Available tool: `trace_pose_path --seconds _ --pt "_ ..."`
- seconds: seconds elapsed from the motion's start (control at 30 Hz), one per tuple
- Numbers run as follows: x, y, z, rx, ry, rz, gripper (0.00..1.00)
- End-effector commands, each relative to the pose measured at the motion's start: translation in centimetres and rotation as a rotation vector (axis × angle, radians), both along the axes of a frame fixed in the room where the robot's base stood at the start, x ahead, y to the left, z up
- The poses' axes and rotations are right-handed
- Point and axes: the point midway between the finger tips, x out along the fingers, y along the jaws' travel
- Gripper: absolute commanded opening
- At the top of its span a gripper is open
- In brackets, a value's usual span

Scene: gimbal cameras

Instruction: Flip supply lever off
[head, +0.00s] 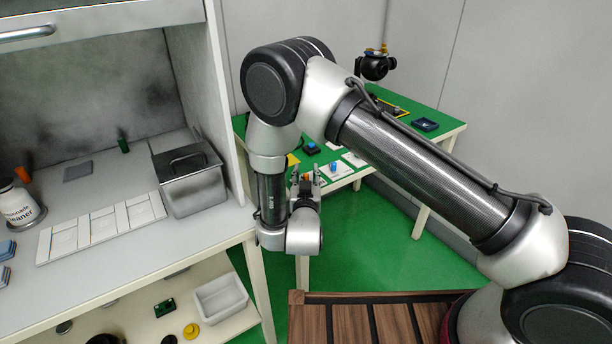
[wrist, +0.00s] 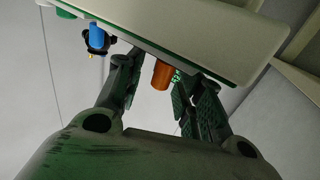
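My gripper (head: 305,178) is at the near edge of the green-topped table, beside white panels that carry small controls. In the wrist view my gripper (wrist: 161,76) has its two fingers spread apart. An orange cylindrical handle (wrist: 161,74) shows between the fingers, with gaps on both sides. No label is legible, so which handle is the supply lever cannot be told.
A grey fume-hood bench with a lidded metal box (head: 190,185) stands at the left. Green floor (head: 390,245) is clear below the table.

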Motion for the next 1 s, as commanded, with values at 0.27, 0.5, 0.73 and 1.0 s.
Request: trace_pose_path --seconds 0.27,0.5,0.73,1.0 --pt "0.1 0.01 0.0 0.0 0.0 0.0 0.32" --pt "0.1 -0.09 0.0 -0.001 0.001 -0.002 0.0" --pt "0.14 -0.2 0.02 -0.001 -0.002 -0.029 0.0" --pt "0.1 0.11 -0.02 -0.003 0.0 -0.144 0.0"
